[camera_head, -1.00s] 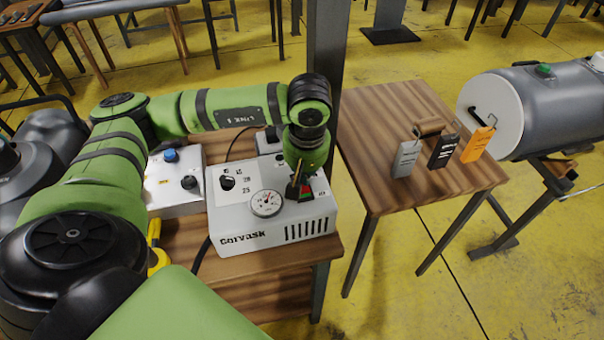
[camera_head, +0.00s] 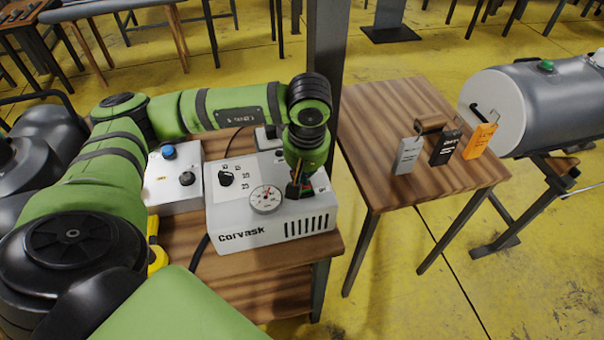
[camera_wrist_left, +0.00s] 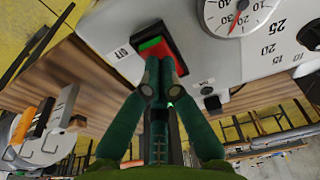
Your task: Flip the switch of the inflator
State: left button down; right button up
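The inflator (camera_head: 230,215) is a white box marked Corvask on a wooden table, with a round gauge (camera_head: 266,199) and a black knob. Its red and green rocker switch (camera_wrist_left: 153,46) shows in the left wrist view, the green part to the left and the red part to the right. My left gripper (camera_wrist_left: 159,68) has its fingertips close together, with nothing seen between them. The tips are at the switch and cover part of its red side; I cannot tell whether they touch. In the head view my left gripper (camera_head: 298,190) mostly hides the switch. My right gripper is not in view.
A second white box (camera_head: 174,180) with a blue button stands left of the inflator. A grey post (camera_head: 326,50) rises behind it.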

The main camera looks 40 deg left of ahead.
pick_arm(q)
jog(key=shift+f+b, duration=0.45)
jog(key=shift+f, duration=0.05)
jog(key=shift+r, duration=0.1)
jog(key=shift+r+p, duration=1.8)
jog(key=shift+r, duration=1.7)
jog(key=shift+f, duration=0.1)
